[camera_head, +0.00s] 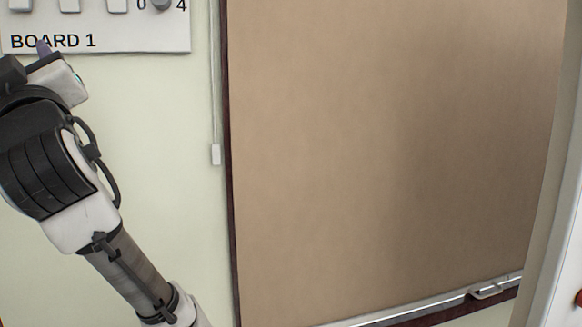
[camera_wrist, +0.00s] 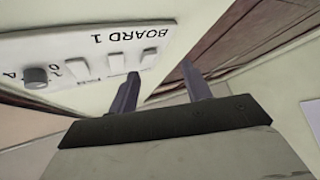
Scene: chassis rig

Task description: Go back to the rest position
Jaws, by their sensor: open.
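My gripper (camera_wrist: 160,90) shows in the wrist view with its two dark fingers apart and nothing between them. In that view it points toward a white control panel labelled BOARD 1 (camera_wrist: 97,40). The panel, with several white switches and a grey knob (camera_wrist: 36,76), appears upside down there. In the head view, my arm (camera_head: 75,170) rises from the bottom toward the upper left, just below the panel (camera_head: 125,41). The fingers are mostly hidden there; whether they touch the panel cannot be told.
A large brown board (camera_head: 390,150) in a dark frame covers the wall to the right. A metal ledge with a handle (camera_head: 490,290) runs along its bottom. A white edge (camera_head: 562,240) stands at far right.

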